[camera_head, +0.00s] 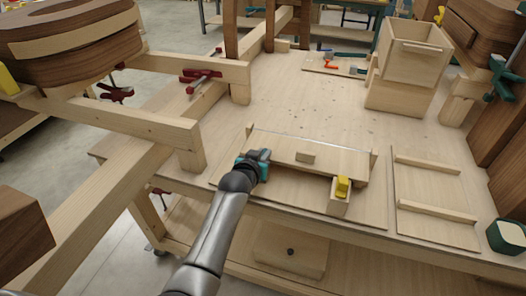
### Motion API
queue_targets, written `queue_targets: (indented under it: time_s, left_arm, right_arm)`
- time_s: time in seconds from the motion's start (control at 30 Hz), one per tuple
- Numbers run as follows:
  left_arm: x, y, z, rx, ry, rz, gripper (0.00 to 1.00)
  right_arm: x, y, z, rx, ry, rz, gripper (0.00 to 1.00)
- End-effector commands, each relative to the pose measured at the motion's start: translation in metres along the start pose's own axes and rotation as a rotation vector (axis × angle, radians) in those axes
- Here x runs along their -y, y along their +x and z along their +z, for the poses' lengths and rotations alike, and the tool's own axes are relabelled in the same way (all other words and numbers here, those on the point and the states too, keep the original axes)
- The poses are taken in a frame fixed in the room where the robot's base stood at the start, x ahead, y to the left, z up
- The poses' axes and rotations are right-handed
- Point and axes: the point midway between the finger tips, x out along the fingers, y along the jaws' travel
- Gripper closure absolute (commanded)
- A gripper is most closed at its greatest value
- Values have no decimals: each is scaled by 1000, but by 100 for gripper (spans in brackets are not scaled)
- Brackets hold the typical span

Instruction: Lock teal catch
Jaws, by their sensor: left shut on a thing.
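A light wooden panel (325,158) with a small wooden block handle lies on the workbench, between two end posts. The teal catch (263,155) is at the left front corner of this panel. My left gripper (253,166) reaches in from the lower left and is shut on the teal catch, covering much of it. Whether the catch is turned fully over the panel is hidden. A yellow catch (343,186) stands on a wooden block at the panel's right front corner, apart from my gripper. My right gripper is not in view.
A board with two strips (435,189) lies to the right. A wooden box (411,65) stands at the back right. A red clamp (203,76) is on the beam at the left. The bench (290,100) is clear behind the panel. A green-edged item (507,235) sits at the right edge.

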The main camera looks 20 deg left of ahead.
Motion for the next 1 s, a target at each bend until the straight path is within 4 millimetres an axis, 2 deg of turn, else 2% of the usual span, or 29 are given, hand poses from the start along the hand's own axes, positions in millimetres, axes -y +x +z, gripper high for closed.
queue_targets:
  time_s: [0.33,0.37,0.6,1.0]
  left_arm:
    - [0,0,0,0,-3,-1,100]
    - [0,0,0,0,-3,-1,82]
    - [0,0,0,0,-2,-1,55]
    - [0,-6,0,0,-1,-1,55]
  right_arm:
    - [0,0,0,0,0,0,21]
    - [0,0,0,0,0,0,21]
    - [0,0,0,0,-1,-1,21]
    - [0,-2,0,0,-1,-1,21]
